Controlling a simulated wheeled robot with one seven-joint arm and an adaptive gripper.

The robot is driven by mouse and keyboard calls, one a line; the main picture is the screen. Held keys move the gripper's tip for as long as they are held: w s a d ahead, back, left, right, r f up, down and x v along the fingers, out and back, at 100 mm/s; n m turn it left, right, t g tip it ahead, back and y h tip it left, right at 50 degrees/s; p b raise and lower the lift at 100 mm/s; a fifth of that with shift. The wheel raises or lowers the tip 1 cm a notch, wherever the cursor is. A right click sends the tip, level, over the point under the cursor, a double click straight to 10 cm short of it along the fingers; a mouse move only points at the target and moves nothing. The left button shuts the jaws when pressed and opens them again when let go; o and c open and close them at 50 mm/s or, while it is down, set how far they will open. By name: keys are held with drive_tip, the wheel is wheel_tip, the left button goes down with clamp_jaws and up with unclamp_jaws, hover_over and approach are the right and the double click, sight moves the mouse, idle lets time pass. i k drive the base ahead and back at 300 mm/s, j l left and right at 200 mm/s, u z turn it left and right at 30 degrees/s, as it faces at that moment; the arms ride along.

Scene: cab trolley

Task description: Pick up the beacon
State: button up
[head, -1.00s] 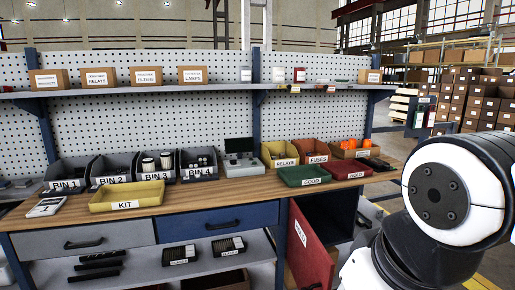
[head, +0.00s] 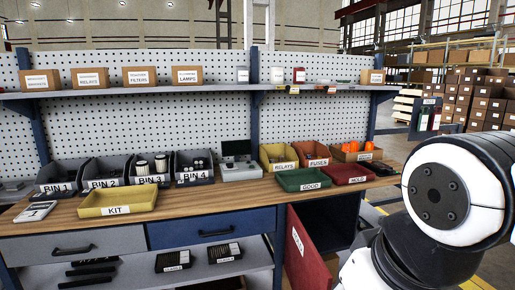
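Several orange objects, which look like beacons (head: 350,147), sit in an open brown cardboard box (head: 366,156) at the right end of the workbench. The box has a white label too small to read surely. The orange tops show above the rim; their lower parts are hidden in the box. My gripper is out of view. Only thick white and black links of my arm show at the right edge, in front of and to the right of the bench.
The wooden bench (head: 235,197) also bears grey bins, a yellow KIT tray (head: 90,204), a grey device (head: 240,171), RELAYS and FUSES bins, and green and red trays (head: 345,174) in front of the box. A shelf (head: 200,94) runs above. A red cabinet door (head: 305,250) stands open below.

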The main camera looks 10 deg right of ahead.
sight(346, 147)
drive_tip(key=i+l, duration=0.3)
drive_tip(key=l, duration=0.2)
drive_tip(key=i+l+u, duration=0.1)
drive_tip(key=i+l, duration=0.25)
drive_tip(key=l, duration=0.2)
drive_tip(key=i+l, duration=0.3)
drive_tip(key=l, duration=0.25)
drive_tip(key=i+l+u, duration=0.1)
drive_tip(key=i+l, duration=0.15)
drive_tip(key=l, duration=0.3)
drive_tip(key=i+l, duration=0.3)
drive_tip(key=l, duration=0.25)
drive_tip(key=i+l+u, duration=0.1)
drive_tip(key=i+l, duration=0.2)
drive_tip(key=l, duration=0.25)
drive_tip(key=i+l, duration=0.25)
drive_tip(key=l, duration=0.35)
drive_tip(key=i+l+u, duration=0.1)
drive_tip(key=i+l, duration=0.15)
drive_tip(key=l, duration=0.35)
